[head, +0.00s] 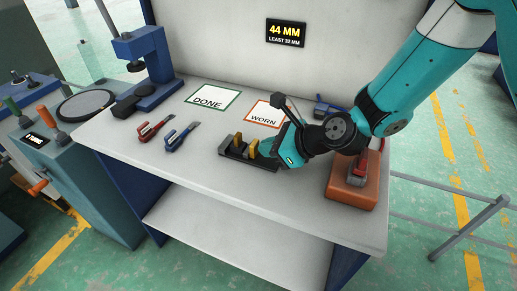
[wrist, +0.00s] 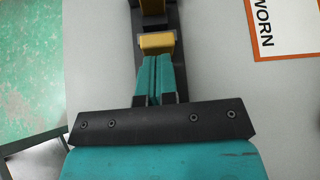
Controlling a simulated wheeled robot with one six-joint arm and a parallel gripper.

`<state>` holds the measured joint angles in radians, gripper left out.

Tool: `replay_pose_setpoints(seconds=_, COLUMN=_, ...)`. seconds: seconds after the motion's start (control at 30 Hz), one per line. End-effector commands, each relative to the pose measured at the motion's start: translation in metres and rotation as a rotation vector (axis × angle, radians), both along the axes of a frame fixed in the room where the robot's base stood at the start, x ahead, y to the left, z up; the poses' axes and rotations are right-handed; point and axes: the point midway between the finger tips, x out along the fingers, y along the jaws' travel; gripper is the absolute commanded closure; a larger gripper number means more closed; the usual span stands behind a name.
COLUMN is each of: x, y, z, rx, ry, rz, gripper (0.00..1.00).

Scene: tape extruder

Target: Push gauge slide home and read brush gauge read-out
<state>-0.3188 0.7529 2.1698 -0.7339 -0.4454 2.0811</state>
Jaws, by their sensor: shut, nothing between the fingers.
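The gauge (head: 235,154) is a dark base with yellow blocks on the bench. In the wrist view its dark rail (wrist: 177,38) runs upward, with a near yellow block, the slide (wrist: 157,42), and another yellow block (wrist: 152,6) at the top edge. My gripper (wrist: 155,58) is shut and empty, its teal fingertips right at the near face of the slide; contact cannot be told for sure. In the head view my gripper (head: 277,150) is at the right end of the gauge and partly hides it. The read-out (head: 285,32) shows 44 MM, LEAST 32 MM.
A red-handled brush (head: 155,130) and a blue one (head: 181,136) lie left of the gauge. DONE (head: 212,97) and WORN (head: 268,113) mats lie behind. An orange block (head: 352,190) with a red item stands right. A blue press (head: 145,55) stands back left.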

Motion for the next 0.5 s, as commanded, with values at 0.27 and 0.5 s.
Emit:
replay_pose_setpoints(seconds=0.27, x=0.002, y=0.007, z=0.001, rx=0.001, ry=-0.001, rz=0.002, gripper=1.00)
replay_pose_setpoints(seconds=0.5, x=0.004, y=0.013, z=0.000, rx=0.001, ry=0.000, rz=0.001, gripper=1.00)
